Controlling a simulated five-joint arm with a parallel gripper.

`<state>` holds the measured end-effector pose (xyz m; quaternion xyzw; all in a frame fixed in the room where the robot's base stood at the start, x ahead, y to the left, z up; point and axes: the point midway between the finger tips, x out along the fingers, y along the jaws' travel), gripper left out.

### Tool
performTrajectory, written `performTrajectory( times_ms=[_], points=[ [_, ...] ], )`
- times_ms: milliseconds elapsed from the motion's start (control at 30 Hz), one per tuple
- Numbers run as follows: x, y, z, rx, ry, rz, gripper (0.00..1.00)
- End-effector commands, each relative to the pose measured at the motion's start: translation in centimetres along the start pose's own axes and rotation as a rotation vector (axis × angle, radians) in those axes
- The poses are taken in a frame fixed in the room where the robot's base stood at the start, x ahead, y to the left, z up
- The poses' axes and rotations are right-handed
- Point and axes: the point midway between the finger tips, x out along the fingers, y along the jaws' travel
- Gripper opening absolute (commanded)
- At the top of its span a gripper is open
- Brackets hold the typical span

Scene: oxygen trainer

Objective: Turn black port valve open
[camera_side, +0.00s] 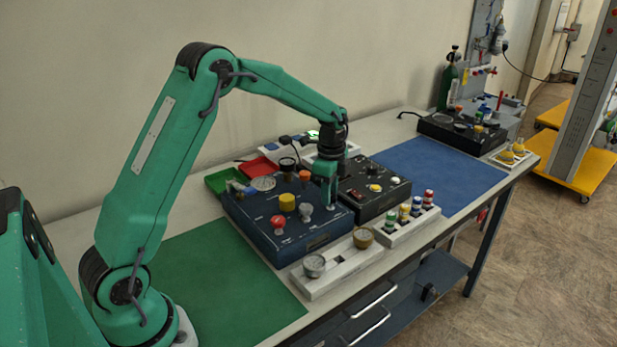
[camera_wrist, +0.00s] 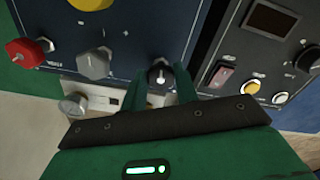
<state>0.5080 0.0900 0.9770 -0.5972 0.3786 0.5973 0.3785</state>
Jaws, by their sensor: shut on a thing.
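The black port valve (camera_wrist: 160,72) is a small black knob with a white pointer mark on the dark blue panel (camera_wrist: 125,20). In the wrist view, my gripper (camera_wrist: 161,86) has one green finger on each side of the knob and is shut on it. The pointer mark looks roughly upright in that picture. In the side view, my gripper (camera_side: 328,203) reaches down at the right part of the blue panel (camera_side: 255,222), and its fingers hide the knob there.
Beside the valve stand a grey knob (camera_wrist: 95,63), a red knob (camera_wrist: 25,51) and a yellow knob (camera_side: 287,202). A black box (camera_side: 372,204) adjoins on the right. A white tray (camera_side: 340,271) with gauges lies in front. The green mat (camera_side: 225,285) is clear.

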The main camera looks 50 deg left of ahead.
Motion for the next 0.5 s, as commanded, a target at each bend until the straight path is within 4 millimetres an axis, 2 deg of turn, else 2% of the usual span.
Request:
performTrajectory(
  times_ms=[500],
  points=[
    [-0.06, 0.19, -0.04, -0.461, 0.000, 0.000, 0.07]
  ],
)
